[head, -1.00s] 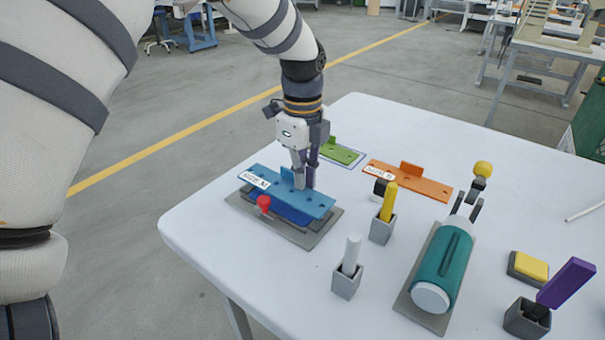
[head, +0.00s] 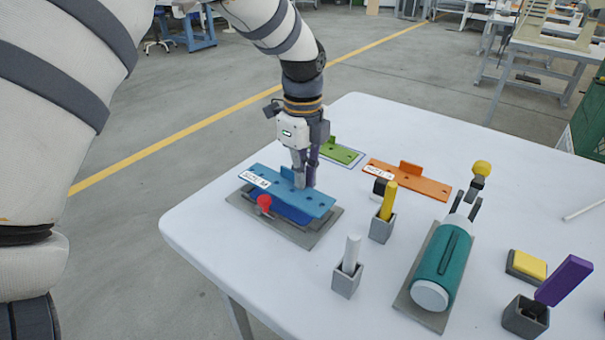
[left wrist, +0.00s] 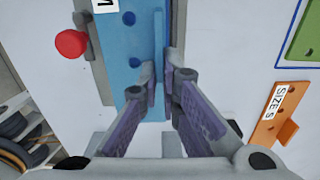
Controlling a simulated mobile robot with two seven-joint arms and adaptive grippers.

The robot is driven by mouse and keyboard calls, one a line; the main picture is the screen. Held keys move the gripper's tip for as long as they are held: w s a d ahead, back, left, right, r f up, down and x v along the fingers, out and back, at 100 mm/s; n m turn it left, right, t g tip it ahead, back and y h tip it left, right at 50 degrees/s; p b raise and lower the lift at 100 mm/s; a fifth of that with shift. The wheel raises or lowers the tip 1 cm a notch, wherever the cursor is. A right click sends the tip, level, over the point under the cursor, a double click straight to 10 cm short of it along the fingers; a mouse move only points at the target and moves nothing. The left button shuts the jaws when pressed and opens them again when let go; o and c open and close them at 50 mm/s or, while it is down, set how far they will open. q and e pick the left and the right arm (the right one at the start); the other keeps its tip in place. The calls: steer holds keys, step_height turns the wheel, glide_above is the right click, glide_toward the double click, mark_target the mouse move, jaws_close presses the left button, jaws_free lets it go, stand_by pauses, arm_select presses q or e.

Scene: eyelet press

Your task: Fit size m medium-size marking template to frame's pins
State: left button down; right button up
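The blue template (head: 312,202) with a white "SIZE M" label lies over a grey frame base (head: 318,232) at the table's left side. A darker blue part (head: 292,214) shows beneath its front edge. It also shows in the left wrist view (left wrist: 118,58), with holes along it. My left gripper (head: 304,184) is shut on the template's upright tab (left wrist: 159,35). A red knob (head: 264,202) stands at the frame's front edge. The frame's pins are hidden, and I cannot tell whether the template is seated. My right gripper is not in view.
An orange template (head: 420,183), labelled "SIZE S" in the left wrist view, and a green one (head: 340,153) lie behind. Holders with a white stick (head: 351,255) and yellow stick (head: 388,203), a teal cylindrical device (head: 442,265) and a yellow-topped block (head: 528,265) stand rightward.

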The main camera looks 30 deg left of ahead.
arm_select(q)
steer(key=shift+f, duration=0.1)
stand_by(0.3)
steer(key=shift+f, duration=0.3)
steer(key=shift+f, duration=1.05)
stand_by(1.2)
steer(key=c, duration=1.7)
jaws_free()
steer(key=shift+r, duration=2.55)
